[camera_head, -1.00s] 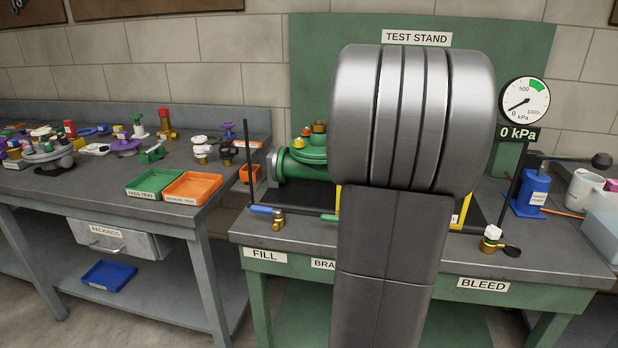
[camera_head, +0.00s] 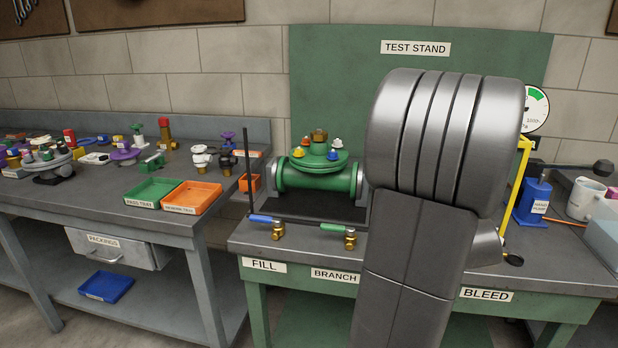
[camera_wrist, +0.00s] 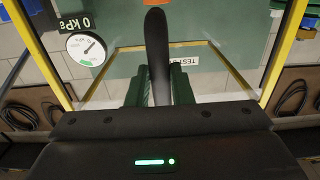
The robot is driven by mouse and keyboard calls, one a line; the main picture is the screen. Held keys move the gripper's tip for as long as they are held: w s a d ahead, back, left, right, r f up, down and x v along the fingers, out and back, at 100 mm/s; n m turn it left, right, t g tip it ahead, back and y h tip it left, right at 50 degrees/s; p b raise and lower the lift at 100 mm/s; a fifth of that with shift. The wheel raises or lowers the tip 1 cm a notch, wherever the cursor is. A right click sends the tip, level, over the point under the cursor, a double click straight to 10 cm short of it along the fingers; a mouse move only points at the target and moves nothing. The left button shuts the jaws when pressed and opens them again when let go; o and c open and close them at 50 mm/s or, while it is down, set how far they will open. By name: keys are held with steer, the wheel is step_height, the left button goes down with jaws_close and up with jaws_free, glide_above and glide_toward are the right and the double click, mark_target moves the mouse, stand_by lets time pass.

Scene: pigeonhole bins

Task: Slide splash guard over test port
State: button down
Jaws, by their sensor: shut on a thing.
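The splash guard is a clear panel in a yellow frame; in the head view its right edge (camera_head: 521,170) shows just right of my arm, which hides the rest. In the wrist view its yellow frame (camera_wrist: 284,55) spans both sides of my gripper (camera_wrist: 158,92). My gripper is shut on the guard's dark upright handle (camera_wrist: 157,45). My arm hides the gripper in the head view. The green valve body (camera_head: 318,178), with a brass top and coloured caps, lies uncovered on the test stand, left of my arm. I cannot tell which fitting is the test port.
The blue-handled FILL valve (camera_head: 277,230) and green-handled BRANCH valve (camera_head: 350,237) stand at the bench's front edge. A pressure gauge (camera_head: 536,108) and blue hand pump (camera_head: 533,200) are at the right. Green (camera_head: 153,191) and orange (camera_head: 192,197) trays sit on the left bench.

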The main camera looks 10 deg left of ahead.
steer(key=c, duration=1.3)
jaws_free()
steer(key=shift+s, duration=0.1)
steer(key=shift+s, duration=4.4)
steer(key=s+p, duration=0.1)
steer(key=s, duration=1.3)
steer(key=shift+w, duration=0.2)
